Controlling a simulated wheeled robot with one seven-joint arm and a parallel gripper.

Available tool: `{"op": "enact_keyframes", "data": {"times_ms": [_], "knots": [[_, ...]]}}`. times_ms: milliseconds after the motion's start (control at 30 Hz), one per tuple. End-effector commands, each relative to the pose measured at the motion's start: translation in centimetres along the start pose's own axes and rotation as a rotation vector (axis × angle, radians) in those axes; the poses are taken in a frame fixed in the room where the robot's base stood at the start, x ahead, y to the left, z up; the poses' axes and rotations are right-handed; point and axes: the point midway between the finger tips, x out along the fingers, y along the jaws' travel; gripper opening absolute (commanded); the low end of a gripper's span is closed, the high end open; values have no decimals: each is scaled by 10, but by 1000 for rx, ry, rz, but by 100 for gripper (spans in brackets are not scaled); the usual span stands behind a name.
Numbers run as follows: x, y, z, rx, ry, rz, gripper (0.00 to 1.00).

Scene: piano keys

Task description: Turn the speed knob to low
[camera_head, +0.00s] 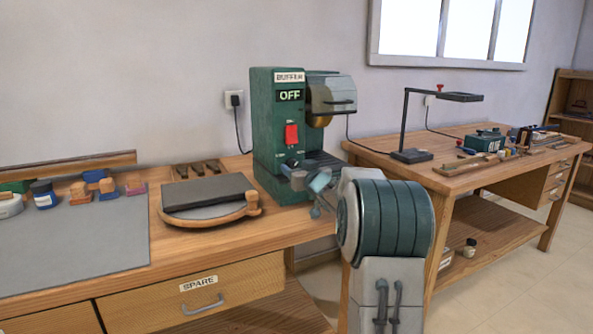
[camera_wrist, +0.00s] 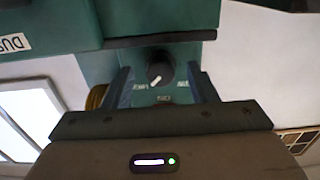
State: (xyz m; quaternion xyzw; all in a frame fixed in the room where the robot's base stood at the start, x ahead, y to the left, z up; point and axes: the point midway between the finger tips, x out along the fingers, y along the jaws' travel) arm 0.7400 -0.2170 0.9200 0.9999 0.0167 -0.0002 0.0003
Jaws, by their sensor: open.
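The buffing machine (camera_head: 277,130) is a green cabinet on the wooden bench, with an "OFF" display and a red switch (camera_head: 291,134). Its dark round speed knob (camera_wrist: 160,68) shows in the wrist view, with a white pointer mark towards the lower left of that picture. Small white labels lie around the knob, too blurred to read. My gripper (camera_wrist: 164,90) is open, with one finger on each side of the knob in the picture. Gaps show between fingers and knob; I cannot tell how far in front the fingertips are. In the head view my wrist partly hides the panel's lower part.
A round wooden board with a grey slab (camera_head: 207,191) lies left of the machine. Brushes and small jars stand by the grey mat (camera_head: 95,240) farther left. A second bench (camera_head: 470,165) with a lamp stands at right. A dark ledge (camera_wrist: 160,40) borders the knob panel.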

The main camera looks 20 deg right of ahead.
Motion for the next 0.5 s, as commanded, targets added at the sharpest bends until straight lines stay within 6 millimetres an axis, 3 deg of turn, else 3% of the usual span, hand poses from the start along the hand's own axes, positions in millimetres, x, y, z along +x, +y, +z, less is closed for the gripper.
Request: {"op": "enact_keyframes", "data": {"times_ms": [267,400,433,500], "knots": [[1,0,0,0,0,0,52],[1,0,0,0,0,0,13],[1,0,0,0,0,0,8],[1,0,0,0,0,0,8]]}}
